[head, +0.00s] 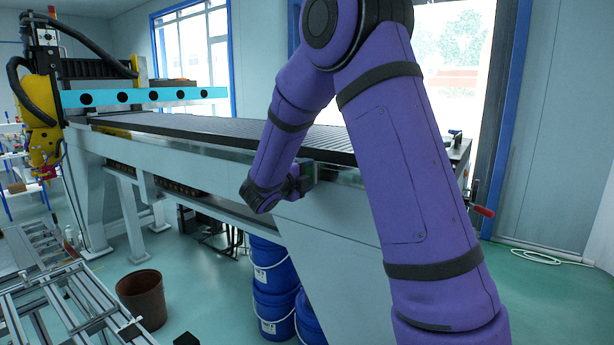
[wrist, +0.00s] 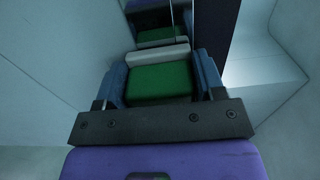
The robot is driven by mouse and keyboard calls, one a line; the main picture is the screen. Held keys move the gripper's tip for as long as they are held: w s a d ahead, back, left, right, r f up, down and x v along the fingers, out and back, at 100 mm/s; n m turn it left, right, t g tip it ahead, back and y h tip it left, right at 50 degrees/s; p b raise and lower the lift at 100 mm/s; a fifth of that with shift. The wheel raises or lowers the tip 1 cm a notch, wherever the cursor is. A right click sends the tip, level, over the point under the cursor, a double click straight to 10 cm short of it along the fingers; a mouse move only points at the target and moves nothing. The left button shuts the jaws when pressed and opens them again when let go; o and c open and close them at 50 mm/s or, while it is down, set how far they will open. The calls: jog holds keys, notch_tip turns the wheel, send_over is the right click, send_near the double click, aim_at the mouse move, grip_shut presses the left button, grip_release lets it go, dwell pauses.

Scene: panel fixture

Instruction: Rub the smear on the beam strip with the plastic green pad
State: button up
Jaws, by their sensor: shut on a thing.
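My gripper (head: 306,176) is shut on the green pad (wrist: 159,80). In the wrist view the pad sits between the two blue fingers, with a pale band along its far edge. In the head view only a little of the green shows at the gripper's end, beside the side of the long beam (head: 225,160). A glossy, mirror-like strip (wrist: 152,18) lies just beyond the pad in the wrist view and reflects green. I cannot tell whether the pad touches it. I cannot make out the smear in either view.
The beam carries a dark slatted bed (head: 230,130). Blue buckets (head: 272,285) stand under it, and a brown bin (head: 143,298) stands on the floor at left. A red-handled clamp (head: 482,211) sticks out at the right end. A metal frame (head: 60,310) fills the lower left.

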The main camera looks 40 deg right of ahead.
jog(key=shift+v, duration=2.95)
jog(key=shift+a, duration=0.1)
jog(key=v, duration=0.2)
jog(key=shift+s+a, duration=0.2)
jog(key=shift+a, duration=0.15)
jog(key=shift+d, duration=0.1)
jog(key=shift+x, duration=3.3)
jog(key=shift+x, duration=1.05)
jog(key=shift+w, duration=0.1)
